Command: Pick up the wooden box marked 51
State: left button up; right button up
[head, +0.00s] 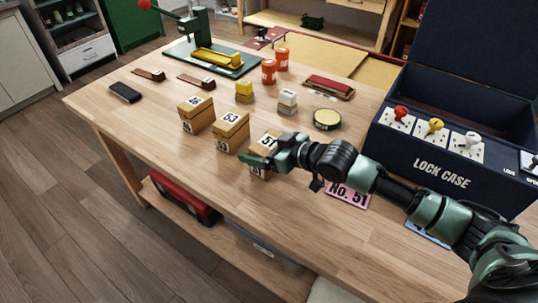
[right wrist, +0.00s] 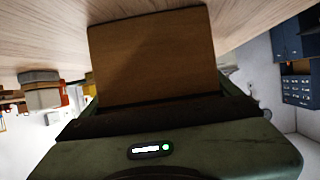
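The wooden box marked 51 (head: 270,139) is the nearest of three marked boxes, on the front part of the workbench. My right gripper (head: 262,160) is at this box, and a green finger crosses its front face and hides part of it. In the right wrist view a plain wooden face of the box (right wrist: 150,55) fills the space before the palm, with a finger close along each side. I cannot tell whether the fingers press on it. The box seems to rest on the bench. My left gripper is not in view.
The box marked 53 (head: 230,127) stands close by on the left, with another marked box (head: 196,112) beyond. A round tin (head: 327,119), a pink No. 51 card (head: 349,195) and the dark lock case (head: 440,160) lie to the right. The bench's front left is clear.

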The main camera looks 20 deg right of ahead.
jog(key=c, duration=0.7)
jog(key=shift+r, duration=0.15)
